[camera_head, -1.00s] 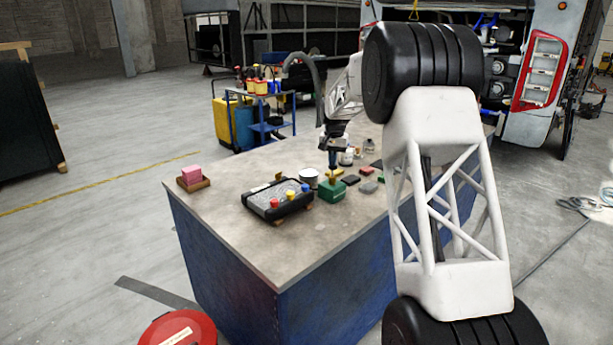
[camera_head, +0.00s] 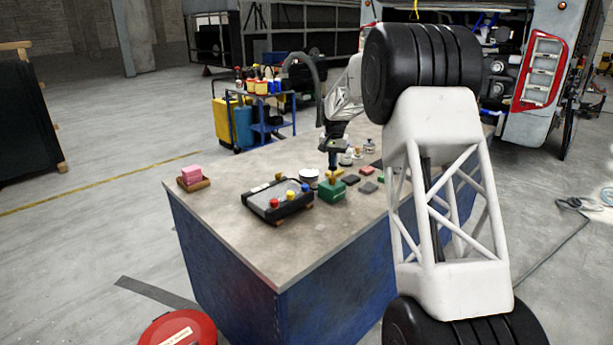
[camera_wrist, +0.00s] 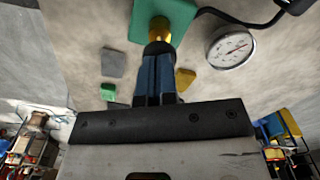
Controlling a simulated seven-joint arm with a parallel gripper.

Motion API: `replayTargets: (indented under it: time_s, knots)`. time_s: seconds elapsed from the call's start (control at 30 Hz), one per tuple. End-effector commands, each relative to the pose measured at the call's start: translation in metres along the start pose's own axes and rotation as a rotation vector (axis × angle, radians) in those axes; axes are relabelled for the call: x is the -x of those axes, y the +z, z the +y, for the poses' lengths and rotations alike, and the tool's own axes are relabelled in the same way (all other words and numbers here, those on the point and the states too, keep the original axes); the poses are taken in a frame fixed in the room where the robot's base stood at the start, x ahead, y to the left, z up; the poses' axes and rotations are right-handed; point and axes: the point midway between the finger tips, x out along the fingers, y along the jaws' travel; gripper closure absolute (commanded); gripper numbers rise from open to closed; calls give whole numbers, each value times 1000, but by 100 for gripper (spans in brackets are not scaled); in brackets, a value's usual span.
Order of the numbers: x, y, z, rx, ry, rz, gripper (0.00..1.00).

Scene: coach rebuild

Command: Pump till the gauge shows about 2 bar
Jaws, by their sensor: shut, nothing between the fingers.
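A green pump block (camera_head: 332,191) stands on the workbench (camera_head: 235,215), with a brass plunger knob (camera_head: 333,175) on top. The block (camera_wrist: 176,12) and knob (camera_wrist: 158,28) also show at the top of the wrist view. My gripper (camera_head: 333,166) is directly above the knob, fingers pointing down. In the wrist view its fingertips (camera_wrist: 157,48) are together and empty, at the knob and apparently touching it. The round white gauge (camera_wrist: 231,47) lies beside the block, joined by a black hose.
A black panel with red, yellow and blue knobs (camera_head: 277,202) lies left of the pump. A pink block in a wooden tray (camera_head: 193,179) sits at the left corner. Small grey and green blocks and small bottles (camera_head: 358,154) lie close to the right and behind.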

Motion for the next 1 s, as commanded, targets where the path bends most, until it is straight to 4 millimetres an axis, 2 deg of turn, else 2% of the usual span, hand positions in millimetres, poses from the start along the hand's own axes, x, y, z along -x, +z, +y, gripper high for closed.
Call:
replayTargets:
  time_s: [0.77,1.0]
  knots:
    - [-25,0,0,0,1,-4,100]
    - [-23,0,0,0,1,-3,100]
